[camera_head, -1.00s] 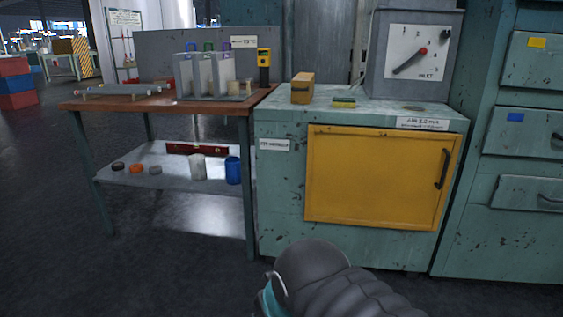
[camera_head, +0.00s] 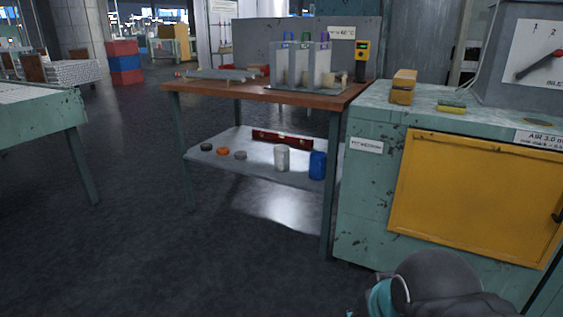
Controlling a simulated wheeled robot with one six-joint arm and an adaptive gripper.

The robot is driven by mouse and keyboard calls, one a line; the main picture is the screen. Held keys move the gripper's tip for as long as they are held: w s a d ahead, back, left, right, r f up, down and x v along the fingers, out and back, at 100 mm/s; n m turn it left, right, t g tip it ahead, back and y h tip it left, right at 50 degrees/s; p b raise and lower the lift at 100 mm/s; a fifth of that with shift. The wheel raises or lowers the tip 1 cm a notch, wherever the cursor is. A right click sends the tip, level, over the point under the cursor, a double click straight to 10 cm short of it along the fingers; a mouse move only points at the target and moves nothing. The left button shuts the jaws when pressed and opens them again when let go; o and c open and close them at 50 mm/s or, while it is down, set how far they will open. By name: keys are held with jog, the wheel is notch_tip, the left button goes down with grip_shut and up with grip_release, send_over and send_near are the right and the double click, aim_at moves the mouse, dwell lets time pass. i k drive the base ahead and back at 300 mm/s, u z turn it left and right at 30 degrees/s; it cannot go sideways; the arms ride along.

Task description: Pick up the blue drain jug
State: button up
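A blue jug (camera_head: 318,166) stands upright on the grey lower shelf (camera_head: 222,170) of the wooden-topped table, near its right end and beside the front table leg. A white container (camera_head: 282,158) stands just left of it. Part of my own arm, dark with a teal piece, shows at the bottom right, well short of the shelf. My gripper's fingers cannot be made out, so whether it is open or shut does not show.
Three small discs and a red level (camera_head: 282,138) share the shelf. A green cabinet with a yellow door (camera_head: 475,200) stands close on the right. Another table (camera_head: 45,125) is at the left. The floor (camera_head: 200,260) before the shelf is clear.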

aim_at(318, 160)
jog(key=u, duration=0.35)
jog(key=i, duration=1.1)
jog(key=z, duration=0.3)
jog(key=i, duration=0.9)
jog(key=z, duration=0.8)
jog(key=i, duration=0.25)
jog(key=z, duration=0.2)
